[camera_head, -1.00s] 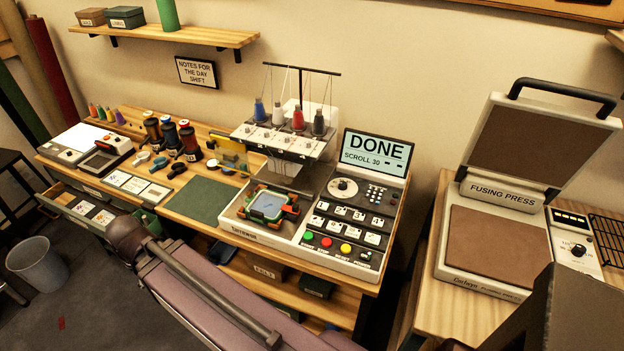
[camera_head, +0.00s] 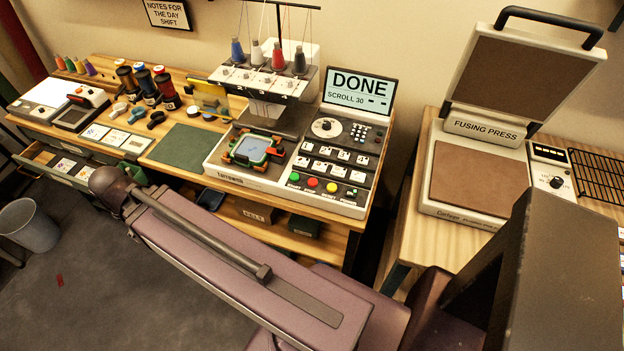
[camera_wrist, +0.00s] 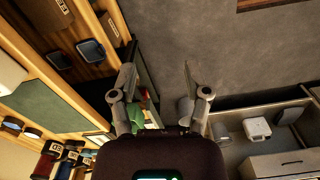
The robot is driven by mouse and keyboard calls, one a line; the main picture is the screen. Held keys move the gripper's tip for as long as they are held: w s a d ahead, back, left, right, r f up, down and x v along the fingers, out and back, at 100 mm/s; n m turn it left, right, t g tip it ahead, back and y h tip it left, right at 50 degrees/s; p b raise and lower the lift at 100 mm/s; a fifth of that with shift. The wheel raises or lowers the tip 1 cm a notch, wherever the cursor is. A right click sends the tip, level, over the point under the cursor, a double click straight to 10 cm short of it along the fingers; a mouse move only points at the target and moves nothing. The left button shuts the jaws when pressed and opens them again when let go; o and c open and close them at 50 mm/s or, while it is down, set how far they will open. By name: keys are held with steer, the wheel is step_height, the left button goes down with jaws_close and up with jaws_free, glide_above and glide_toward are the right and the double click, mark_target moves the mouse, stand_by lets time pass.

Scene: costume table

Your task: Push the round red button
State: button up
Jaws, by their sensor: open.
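The round red button (camera_head: 312,183) sits on the front control strip of the embroidery machine (camera_head: 238,176), between a green button (camera_head: 294,177) and a yellow button (camera_head: 332,188). The machine's screen (camera_head: 360,90) reads "DONE" and "SCROLL 30". An embroidery hoop (camera_head: 250,150) lies on the machine's bed, left of the buttons. My gripper (camera_wrist: 158,65) shows in the wrist view with its two fingers spread apart and nothing between them. It is over the floor beside the bench, apart from the button. The button is not seen in the wrist view.
A fusing press (camera_head: 475,180) with its lid up stands on a table to the right. An open drawer (camera_head: 60,168) juts from the bench at left. A bin (camera_head: 28,225) stands on the floor (camera_wrist: 220,40). A green mat (camera_head: 187,146) lies left of the machine.

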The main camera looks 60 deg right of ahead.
jaws_close()
stand_by(1.4)
